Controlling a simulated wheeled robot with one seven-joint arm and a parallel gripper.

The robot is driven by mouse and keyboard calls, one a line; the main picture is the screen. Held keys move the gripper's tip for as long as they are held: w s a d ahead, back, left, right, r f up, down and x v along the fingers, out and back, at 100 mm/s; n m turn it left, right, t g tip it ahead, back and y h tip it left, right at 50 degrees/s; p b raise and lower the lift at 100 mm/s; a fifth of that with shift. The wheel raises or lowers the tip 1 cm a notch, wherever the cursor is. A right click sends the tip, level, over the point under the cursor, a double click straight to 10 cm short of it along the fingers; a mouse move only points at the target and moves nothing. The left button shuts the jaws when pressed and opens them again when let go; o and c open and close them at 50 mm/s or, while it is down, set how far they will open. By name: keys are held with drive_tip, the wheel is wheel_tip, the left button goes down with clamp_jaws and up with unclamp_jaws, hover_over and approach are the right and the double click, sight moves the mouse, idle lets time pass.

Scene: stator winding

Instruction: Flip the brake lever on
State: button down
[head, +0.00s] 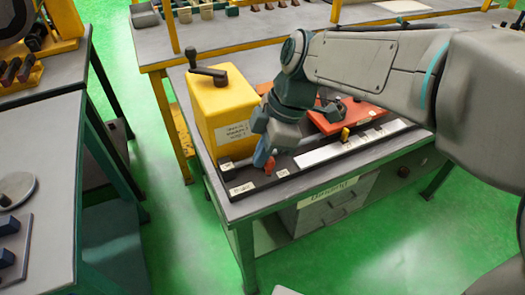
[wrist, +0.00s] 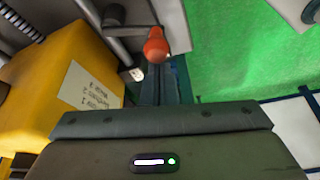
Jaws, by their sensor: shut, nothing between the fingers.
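The brake lever shows as a red-orange knob (head: 270,166) near the front left of the workbench, low in front of the yellow box. In the wrist view the knob (wrist: 155,46) sits on a grey metal rod (wrist: 124,31). My gripper (head: 261,157) points down right at the knob. In the wrist view my gripper's fingers (wrist: 158,86) are together with nothing between them, and the knob overlaps their far ends. I cannot tell whether they touch it. The lever's foot is mostly hidden by my gripper in the head view.
The yellow box (head: 222,103) with a dark crank (head: 207,73) stands close left of my gripper. An orange-red plate (head: 352,116) and a white strip (head: 335,147) lie to the right. Small label plates (head: 243,188) mark the bench's front left. Green floor (head: 180,240) is free.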

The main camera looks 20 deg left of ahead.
drive_tip(key=shift+r, duration=0.1)
drive_tip(key=p+v, duration=0.6)
drive_tip(key=v, duration=0.3)
drive_tip(key=shift+w+r+p, duration=0.2)
drive_tip(key=shift+r+p, duration=0.2)
drive_tip(key=shift+d, duration=0.15)
drive_tip(key=s+d+f+m+t+h, duration=0.1)
drive_tip(key=d+f+m+t, duration=0.1)
drive_tip(key=d+m, duration=1)
drive_tip(key=s+d+f+m+t+h+p, duration=0.1)
drive_tip(key=s+d+f+m+t+h, duration=0.1)
drive_tip(key=d+m, duration=1)
drive_tip(key=d+f+t, duration=0.1)
drive_tip(key=d+f, duration=0.1)
drive_tip(key=d, duration=0.2)
drive_tip(key=shift+d+f+m, duration=0.3)
drive_tip(key=shift+m, duration=0.1)
